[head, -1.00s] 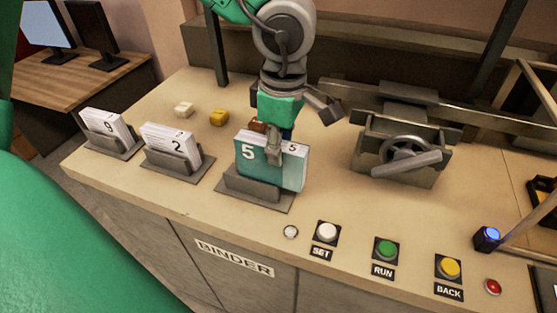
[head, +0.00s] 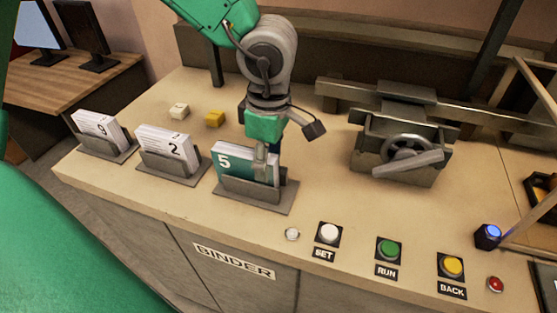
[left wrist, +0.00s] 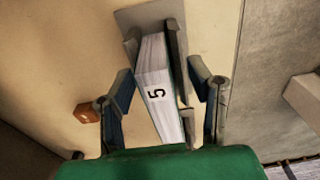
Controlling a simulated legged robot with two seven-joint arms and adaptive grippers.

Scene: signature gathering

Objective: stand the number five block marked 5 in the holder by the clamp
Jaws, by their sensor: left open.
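The number five block (head: 232,163), with a teal face marked 5, stands upright in the grey holder (head: 262,198), left of the clamp (head: 400,150). In the left wrist view the block (left wrist: 160,95) shows its white page edge marked 5 between the uprights of the holder (left wrist: 140,18). My left gripper (head: 262,160) is at the block from above. In the left wrist view its fingers (left wrist: 165,88) are spread on both sides of the block, with gaps visible. The gripper hides part of the block in the head view. My right gripper is not in view.
Holders with blocks marked 2 (head: 165,142) and 9 (head: 98,128) stand to the left. A white piece (head: 180,110) and a yellow piece (head: 214,118) lie behind. SET (head: 329,232), RUN (head: 389,248) and BACK (head: 452,266) buttons line the front. A reddish-brown piece (left wrist: 88,112) lies beside a finger.

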